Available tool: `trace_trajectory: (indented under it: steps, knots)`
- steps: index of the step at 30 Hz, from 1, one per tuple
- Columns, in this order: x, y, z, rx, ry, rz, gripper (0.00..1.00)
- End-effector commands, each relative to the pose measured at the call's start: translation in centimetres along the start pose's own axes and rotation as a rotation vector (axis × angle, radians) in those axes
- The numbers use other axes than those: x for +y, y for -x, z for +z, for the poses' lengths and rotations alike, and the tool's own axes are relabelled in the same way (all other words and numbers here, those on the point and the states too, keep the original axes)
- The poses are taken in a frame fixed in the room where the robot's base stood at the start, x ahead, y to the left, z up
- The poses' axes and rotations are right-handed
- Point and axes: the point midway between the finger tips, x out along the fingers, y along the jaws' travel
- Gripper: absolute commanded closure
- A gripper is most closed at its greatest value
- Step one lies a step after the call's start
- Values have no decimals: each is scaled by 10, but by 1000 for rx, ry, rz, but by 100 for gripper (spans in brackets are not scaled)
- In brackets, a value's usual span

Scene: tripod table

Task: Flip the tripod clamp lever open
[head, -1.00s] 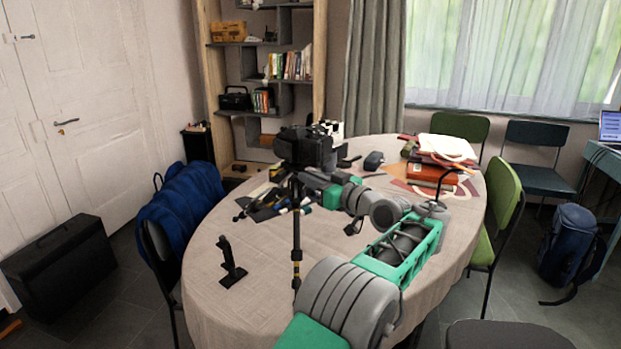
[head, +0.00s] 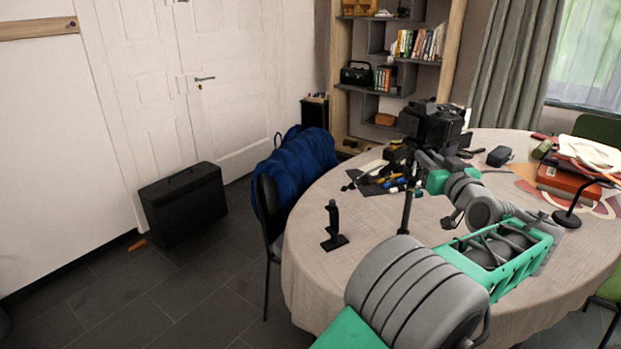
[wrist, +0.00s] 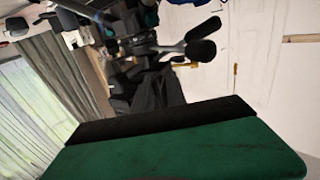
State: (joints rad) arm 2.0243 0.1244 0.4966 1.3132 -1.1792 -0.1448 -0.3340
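The black tripod (head: 407,212) stands on the table with a black camera (head: 432,122) on top. My gripper (head: 423,160) is at the tripod head, just below the camera, and partly hidden in the head view. In the wrist view, a green body with a black edge (wrist: 170,120) fills the bottom, and two separate fingertips cannot be made out. Above it in the wrist view is the dark tripod head with a grey lever with black paddle-like ends (wrist: 200,48). I cannot tell whether my gripper touches the lever or how wide it is open.
The round table (head: 310,265) has a clear front left, except for a black upright handle on a base (head: 333,228). Red books (head: 568,183) are at right. A chair with a blue jacket (head: 295,170) stands at left.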

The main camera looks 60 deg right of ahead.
Motion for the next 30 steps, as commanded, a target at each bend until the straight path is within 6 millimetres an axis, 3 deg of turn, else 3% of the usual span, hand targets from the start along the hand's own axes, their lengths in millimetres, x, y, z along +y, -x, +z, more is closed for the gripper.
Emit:
trace_trajectory:
  steps: [10, 30]
  knots:
    - [-21, -3, -10, 1, 1, 297, 84]
    - [-39, -17, 0, 0, 1, 725, 84]
